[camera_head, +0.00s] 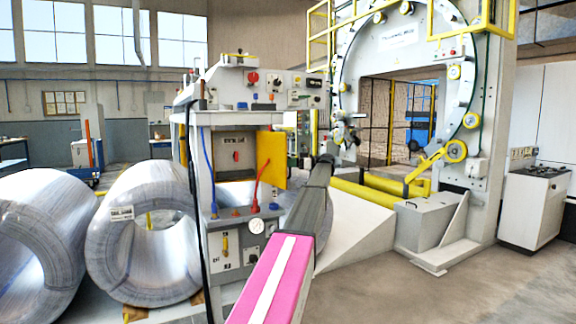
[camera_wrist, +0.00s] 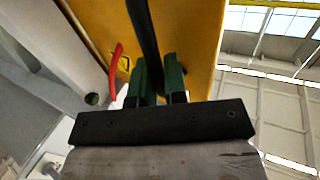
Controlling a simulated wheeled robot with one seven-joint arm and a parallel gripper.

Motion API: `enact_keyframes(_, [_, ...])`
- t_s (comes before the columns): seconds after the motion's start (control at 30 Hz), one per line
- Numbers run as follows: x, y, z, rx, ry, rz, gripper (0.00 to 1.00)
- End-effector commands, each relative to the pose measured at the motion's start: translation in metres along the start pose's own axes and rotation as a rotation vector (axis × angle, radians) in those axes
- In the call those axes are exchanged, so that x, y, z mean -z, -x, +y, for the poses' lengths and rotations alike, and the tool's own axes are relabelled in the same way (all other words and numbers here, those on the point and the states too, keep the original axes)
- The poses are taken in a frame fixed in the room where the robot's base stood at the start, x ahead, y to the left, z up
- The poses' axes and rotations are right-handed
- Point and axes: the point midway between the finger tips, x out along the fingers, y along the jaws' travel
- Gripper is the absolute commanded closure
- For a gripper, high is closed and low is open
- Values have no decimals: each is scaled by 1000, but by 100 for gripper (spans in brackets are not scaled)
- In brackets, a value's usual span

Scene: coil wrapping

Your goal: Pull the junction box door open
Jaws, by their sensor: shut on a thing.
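The junction box (camera_head: 205,165) is a grey cabinet left of centre in the head view. Its yellow door (camera_head: 271,160) stands at the right side of the box, swung out at an angle, and the grey inside with a red knob shows. In the wrist view the door (camera_wrist: 195,45) fills the upper middle. My gripper (camera_wrist: 157,80) has green fingers shut on a black bar, the door handle (camera_wrist: 143,25), which runs up along the yellow face. In the head view my arm hides the gripper.
A red cable or lever (camera_head: 256,190) rises below the door and also shows in the wrist view (camera_wrist: 116,68). Large wire coils (camera_head: 145,235) lie to the left. A wrapping ring machine (camera_head: 400,45) stands behind at right. The floor at lower right is clear.

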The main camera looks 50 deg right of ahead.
Motion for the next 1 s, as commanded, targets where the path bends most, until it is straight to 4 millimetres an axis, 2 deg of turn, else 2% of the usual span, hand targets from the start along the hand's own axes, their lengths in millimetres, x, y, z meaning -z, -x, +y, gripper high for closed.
enact_keyframes(0.33, [3, -3, 3, -2, -3, 7, 100])
enact_keyframes(0.37, [3, -3, 3, -2, -3, 7, 81])
enact_keyframes(0.4, [3, -3, 3, -1, -3, 6, 68])
enact_keyframes(0.43, [3, -3, 3, -1, -3, 6, 64])
enact_keyframes(1.0, [1, 6, 2, -1, 0, 2, 64])
